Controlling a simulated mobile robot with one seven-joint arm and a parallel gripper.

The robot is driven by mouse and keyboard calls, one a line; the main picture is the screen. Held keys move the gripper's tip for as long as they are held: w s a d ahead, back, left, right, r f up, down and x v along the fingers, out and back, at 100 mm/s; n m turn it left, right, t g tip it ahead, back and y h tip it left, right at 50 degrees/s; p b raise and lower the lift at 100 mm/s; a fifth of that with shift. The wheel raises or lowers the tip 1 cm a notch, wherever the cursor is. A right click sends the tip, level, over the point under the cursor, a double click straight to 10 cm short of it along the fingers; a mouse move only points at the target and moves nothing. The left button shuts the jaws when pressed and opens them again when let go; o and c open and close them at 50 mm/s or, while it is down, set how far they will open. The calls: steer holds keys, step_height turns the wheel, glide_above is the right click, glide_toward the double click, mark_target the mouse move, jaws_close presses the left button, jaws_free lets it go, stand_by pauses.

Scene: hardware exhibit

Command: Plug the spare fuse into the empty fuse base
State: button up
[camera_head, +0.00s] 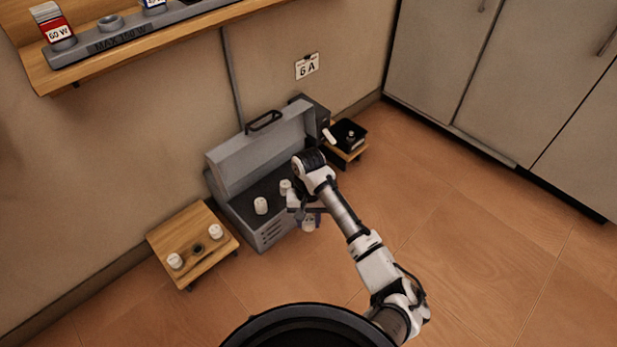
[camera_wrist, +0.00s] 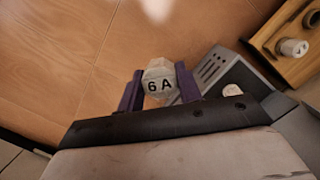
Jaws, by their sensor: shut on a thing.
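My gripper (camera_head: 308,213) is shut on a white fuse (camera_head: 309,225) and holds it in front of the grey box's right end. In the wrist view, the purple fingers of my gripper (camera_wrist: 158,90) grip the fuse (camera_wrist: 160,76) from both sides, and its end reads "6 A". The open grey fuse box (camera_head: 238,221) holds white fuses, one at the left (camera_head: 260,206) and one beside my gripper (camera_head: 285,187). My arm hides the right part of the box's interior, and I cannot make out an empty fuse base there.
A low wooden stand (camera_head: 221,254) holds two white fuses with a dark empty ring (camera_head: 198,248) between them. A black box (camera_head: 350,135) sits on a small wooden stand behind my arm. Floor at right is clear.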

step_height(320, 180, up, 25)
steer(key=s+p, duration=0.2)
steer(key=p, duration=3.2)
